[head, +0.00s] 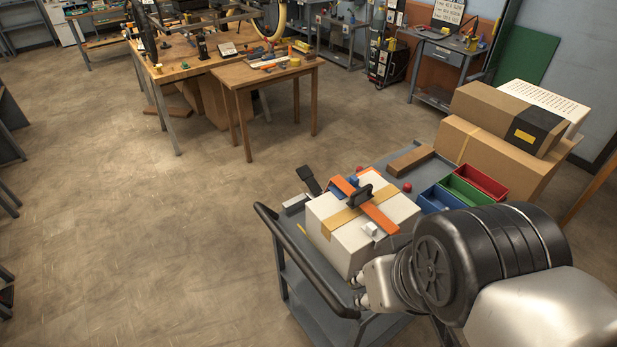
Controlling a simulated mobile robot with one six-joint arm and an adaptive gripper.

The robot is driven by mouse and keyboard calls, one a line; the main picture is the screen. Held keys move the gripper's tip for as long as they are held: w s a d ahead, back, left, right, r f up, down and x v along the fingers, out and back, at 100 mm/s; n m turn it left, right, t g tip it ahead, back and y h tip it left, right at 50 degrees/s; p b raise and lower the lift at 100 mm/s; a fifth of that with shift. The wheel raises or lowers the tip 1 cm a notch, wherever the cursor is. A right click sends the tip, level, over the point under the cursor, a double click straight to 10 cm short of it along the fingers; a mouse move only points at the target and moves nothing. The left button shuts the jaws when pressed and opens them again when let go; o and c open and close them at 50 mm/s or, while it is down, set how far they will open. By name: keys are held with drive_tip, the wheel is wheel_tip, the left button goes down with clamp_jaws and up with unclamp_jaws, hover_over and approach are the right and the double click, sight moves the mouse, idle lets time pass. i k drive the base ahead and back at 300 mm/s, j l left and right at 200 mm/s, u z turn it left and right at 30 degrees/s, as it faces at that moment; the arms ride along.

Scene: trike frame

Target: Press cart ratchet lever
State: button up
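A grey cart (300,284) stands at the lower middle right with a white box (343,246) on it. An orange strap (378,215) and a tan band (341,219) cross over the box top. A black upright piece (361,196), which looks like the ratchet lever or its buckle, sits on the orange strap. A second black paddle-shaped piece (308,179) sticks up beyond the box's far left corner; I cannot tell whether it belongs to the ratchet. My arm comes in from the lower right and covers the cart's near right part. My gripper's fingers do not show.
The cart has a black push handle (289,243) on its left side. Blue, green and red bins (476,184) and a brown block (410,160) lie on its far side. Cardboard boxes (484,150) stand behind. A wooden table (232,82) is farther back. The left floor is clear.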

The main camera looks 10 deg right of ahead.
sight(306, 175)
drive_tip(key=i+j+u, duration=0.25)
drive_tip(key=i+j, duration=0.65)
drive_tip(key=i, duration=0.1)
